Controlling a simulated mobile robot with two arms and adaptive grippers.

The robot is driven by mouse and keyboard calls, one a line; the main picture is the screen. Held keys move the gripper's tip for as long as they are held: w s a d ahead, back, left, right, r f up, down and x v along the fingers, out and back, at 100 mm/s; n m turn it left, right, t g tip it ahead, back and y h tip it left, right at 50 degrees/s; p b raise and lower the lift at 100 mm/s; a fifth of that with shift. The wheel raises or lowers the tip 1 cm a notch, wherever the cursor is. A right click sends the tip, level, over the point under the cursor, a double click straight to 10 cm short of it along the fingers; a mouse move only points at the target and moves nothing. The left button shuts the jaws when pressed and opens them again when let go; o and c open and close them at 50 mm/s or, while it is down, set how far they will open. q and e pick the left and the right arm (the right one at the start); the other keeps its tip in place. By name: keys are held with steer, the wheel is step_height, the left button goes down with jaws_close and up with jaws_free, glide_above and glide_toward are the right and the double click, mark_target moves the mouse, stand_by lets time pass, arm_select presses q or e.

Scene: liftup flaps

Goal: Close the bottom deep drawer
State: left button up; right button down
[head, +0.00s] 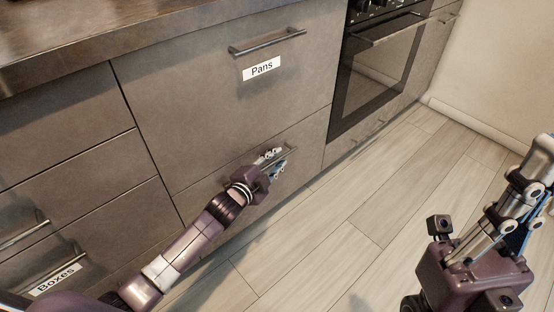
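The bottom deep drawer (312,138) is the wide brown front below the drawer labelled "Pans". Its front looks about flush with the cabinet, with no clear gap along its top edge. Its bar handle (292,150) is partly hidden by my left gripper (272,164). The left gripper is at the handle, with its two fingers a little apart. I cannot tell whether the fingers touch the bar or the front. My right gripper (536,190) is at the lower right above the floor, far from the drawer, with its fingers pointing up and right.
The "Pans" drawer (200,95) above is shut, with its own bar handle (268,42). An oven (380,75) stands to the right. Smaller drawers, one labelled "Boxes" (55,279), are at the left. The wooden floor (350,220) between my arms is clear.

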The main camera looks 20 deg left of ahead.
arm_select(q)
steer(key=v, duration=1.2)
stand_by(0.4)
